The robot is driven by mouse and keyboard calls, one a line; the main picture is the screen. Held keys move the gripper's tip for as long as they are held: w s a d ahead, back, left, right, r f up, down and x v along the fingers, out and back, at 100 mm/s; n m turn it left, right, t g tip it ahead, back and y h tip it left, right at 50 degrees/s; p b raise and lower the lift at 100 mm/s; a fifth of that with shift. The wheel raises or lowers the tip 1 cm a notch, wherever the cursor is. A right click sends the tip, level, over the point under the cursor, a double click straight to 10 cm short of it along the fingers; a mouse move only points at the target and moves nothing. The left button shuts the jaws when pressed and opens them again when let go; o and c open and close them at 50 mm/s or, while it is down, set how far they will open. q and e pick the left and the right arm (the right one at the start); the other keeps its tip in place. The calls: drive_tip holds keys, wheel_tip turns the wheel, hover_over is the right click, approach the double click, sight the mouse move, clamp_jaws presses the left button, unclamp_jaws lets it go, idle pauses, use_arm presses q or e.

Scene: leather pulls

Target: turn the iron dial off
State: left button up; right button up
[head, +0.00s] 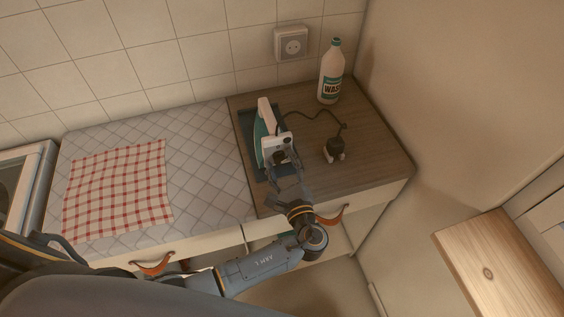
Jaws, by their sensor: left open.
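The iron (261,137), teal and white, rests on a dark pad (247,122) on the brown wooden part of the counter. My left gripper (281,162) is open at the iron's near end and overlaps it in the view. I cannot tell whether the fingers touch it. The dial cannot be made out clearly; the gripper covers part of that end, so its setting does not show. My right gripper is not in view.
The iron's cord runs to a plug (334,151) lying on the counter, apart from the wall socket (291,44). A white bottle (330,72) stands at the back right. A red checked cloth (118,190) lies left. Drawers with leather pulls (153,264) are below.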

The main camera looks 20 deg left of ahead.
use_arm(q)
drive_tip(key=shift+c, duration=0.2)
clamp_jaws()
drive_tip(key=n+b, duration=0.3)
drive_tip(key=shift+f, duration=0.3)
drive_tip(key=n+b, duration=0.6)
drive_tip(key=b, duration=0.1)
drive_tip(key=shift+n, duration=0.4)
drive_tip(key=shift+r+n+b, duration=0.2)
drive_tip(key=shift+n+b, duration=0.9)
drive_tip(key=shift+b, duration=0.2)
